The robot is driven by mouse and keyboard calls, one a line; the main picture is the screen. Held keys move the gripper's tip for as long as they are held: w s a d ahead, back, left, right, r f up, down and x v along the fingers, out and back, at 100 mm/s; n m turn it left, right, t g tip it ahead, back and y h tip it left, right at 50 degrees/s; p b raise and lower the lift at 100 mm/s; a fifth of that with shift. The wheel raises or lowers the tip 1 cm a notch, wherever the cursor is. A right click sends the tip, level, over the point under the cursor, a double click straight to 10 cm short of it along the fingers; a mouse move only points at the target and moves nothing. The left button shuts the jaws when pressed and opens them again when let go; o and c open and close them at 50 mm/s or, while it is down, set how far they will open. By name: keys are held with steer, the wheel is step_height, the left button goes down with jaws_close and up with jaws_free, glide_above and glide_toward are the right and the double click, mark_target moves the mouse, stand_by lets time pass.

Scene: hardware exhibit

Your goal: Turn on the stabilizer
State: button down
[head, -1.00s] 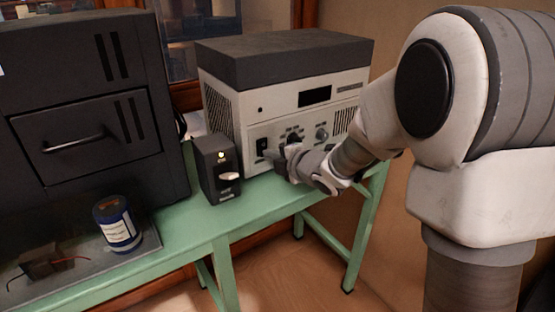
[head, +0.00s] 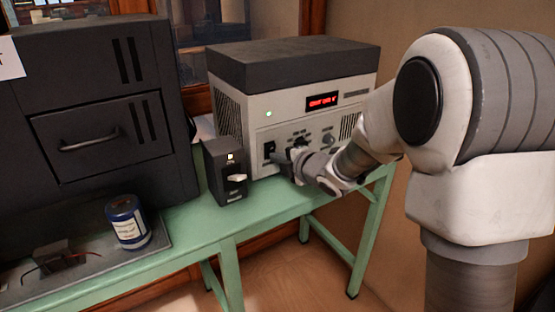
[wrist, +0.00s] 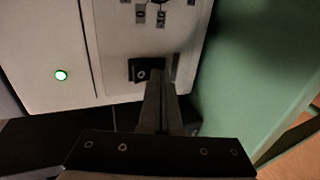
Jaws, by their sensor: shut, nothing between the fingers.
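The stabilizer (head: 290,108) is a large box with a dark lid and pale front on the green table. Its display (head: 323,101) glows red and its green lamp (head: 268,113) is lit; the lamp also shows in the wrist view (wrist: 61,75). A black rocker switch (head: 269,150) is low on the left of its front, marked "0" in the wrist view (wrist: 141,74). My gripper (head: 279,157) is shut and empty, its tips (wrist: 161,80) at the switch's edge. Whether they touch it I cannot tell.
A small black box (head: 224,170) with a lit lamp and pale lever stands left of the stabilizer. A dark cabinet (head: 100,110), a blue can (head: 128,222) and a small wired part (head: 54,257) are further left on the green table (head: 200,235).

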steer(key=shift+r, duration=0.15)
steer(key=shift+r+p, duration=0.45)
steer(key=shift+r, duration=0.25)
steer(key=shift+s, duration=0.1)
